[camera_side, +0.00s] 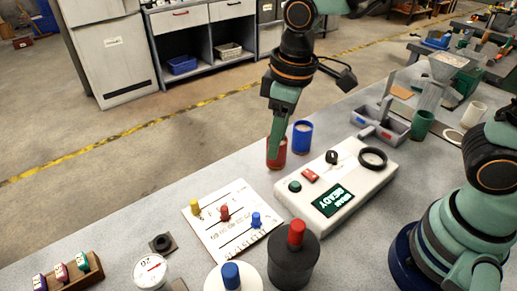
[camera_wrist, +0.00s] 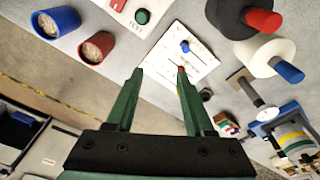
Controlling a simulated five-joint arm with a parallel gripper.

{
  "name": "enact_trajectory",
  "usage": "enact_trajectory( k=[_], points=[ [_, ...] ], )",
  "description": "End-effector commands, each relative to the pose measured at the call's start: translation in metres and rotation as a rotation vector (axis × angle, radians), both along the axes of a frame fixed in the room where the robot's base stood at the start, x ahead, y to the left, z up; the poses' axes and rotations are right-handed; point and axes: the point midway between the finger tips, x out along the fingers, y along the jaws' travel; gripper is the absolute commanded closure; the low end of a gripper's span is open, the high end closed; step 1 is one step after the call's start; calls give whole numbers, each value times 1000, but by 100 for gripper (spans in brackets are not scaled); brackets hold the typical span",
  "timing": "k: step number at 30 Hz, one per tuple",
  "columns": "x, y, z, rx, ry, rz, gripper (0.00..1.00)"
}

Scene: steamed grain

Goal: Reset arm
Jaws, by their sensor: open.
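My gripper (camera_wrist: 160,72) is open in the wrist view, with nothing between its two green fingers. In the side view my gripper (camera_side: 276,135) points down over the table's far edge, and its fingers overlap the red cup (camera_side: 277,158) in the picture. In the wrist view the red cup (camera_wrist: 97,47) stands apart, left of the fingers, with grain in it. The blue cup (camera_side: 302,137) stands beside it, and it also holds grain in the wrist view (camera_wrist: 57,22).
A white machine (camera_side: 352,184) with a green "READY" screen and a black ring stands to the right. A white board (camera_side: 232,222) with coloured pegs lies in front. Black (camera_side: 293,262) and white containers with red and blue knobs stand nearer. A grey tray (camera_side: 381,125) is behind.

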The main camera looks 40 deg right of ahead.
Motion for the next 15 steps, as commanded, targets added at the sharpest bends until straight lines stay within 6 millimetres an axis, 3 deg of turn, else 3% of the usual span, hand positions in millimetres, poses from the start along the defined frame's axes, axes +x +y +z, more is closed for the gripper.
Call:
enact_trajectory(
  k=[3, 9, 15],
  points=[
    [1, -42, 23, 40, -83, -143, 47],
    [-10, -101, 47, 90, -213, -360, 47],
    [-24, -141, 58, 116, -316, -518, 47]
  ],
)
